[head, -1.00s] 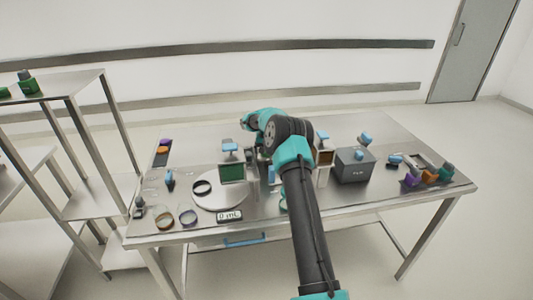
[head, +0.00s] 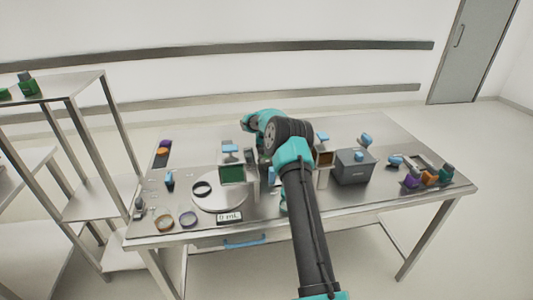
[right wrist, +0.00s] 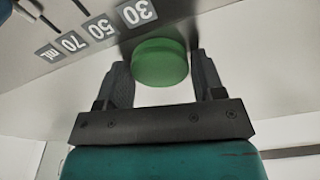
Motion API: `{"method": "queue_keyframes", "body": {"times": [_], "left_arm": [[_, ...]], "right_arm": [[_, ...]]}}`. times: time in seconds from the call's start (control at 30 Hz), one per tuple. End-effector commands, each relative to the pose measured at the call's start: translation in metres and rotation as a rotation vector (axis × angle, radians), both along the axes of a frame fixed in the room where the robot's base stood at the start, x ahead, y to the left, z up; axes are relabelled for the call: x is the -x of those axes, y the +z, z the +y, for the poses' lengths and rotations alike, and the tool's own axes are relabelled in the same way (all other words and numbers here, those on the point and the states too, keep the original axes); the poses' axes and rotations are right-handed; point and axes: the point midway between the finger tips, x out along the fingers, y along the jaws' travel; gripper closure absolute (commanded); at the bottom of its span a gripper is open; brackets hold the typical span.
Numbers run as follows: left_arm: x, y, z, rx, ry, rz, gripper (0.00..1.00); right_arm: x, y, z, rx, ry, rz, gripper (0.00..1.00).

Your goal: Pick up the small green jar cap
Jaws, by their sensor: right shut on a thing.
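The small green jar cap (right wrist: 160,62) is in the right wrist view, round and plain green, between the two dark fingers of my right gripper (right wrist: 160,68). The gripper is shut on it. Behind it is a metal-coloured surface with labels 30, 50 and 70 mL. In the head view the right arm reaches over the table, and its fingers and the cap are hidden behind the arm. My left gripper is not in view.
The steel table (head: 290,222) holds a round white plate (head: 220,205), a green-screened device (head: 232,174), a grey box (head: 354,167) and two rings at the front left. Colored jars stand at the right end. A metal shelf (head: 70,90) stands at left.

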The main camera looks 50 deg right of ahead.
Motion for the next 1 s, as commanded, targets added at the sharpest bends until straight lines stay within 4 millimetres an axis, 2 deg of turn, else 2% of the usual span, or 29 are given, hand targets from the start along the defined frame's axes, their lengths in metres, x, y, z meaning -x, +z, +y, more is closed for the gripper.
{"method": "queue_keyframes", "body": {"times": [0.17, 0.63, 0.8, 1.0], "left_arm": [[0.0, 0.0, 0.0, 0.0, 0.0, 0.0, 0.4], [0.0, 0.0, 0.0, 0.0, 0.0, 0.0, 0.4], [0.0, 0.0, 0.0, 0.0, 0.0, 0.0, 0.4], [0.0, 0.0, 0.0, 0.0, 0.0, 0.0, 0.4]], "right_arm": [[0.0, 0.014, 0.0, 0.002, 0.0, -0.002, 0.6], [-0.001, 0.09, 0.0, 0.001, 0.0, -0.002, 0.6], [0.0, 0.1, 0.0, -0.001, 0.0, -0.001, 0.6], [0.0, 0.1, 0.0, 0.0, 0.0, 0.0, 0.6]]}}
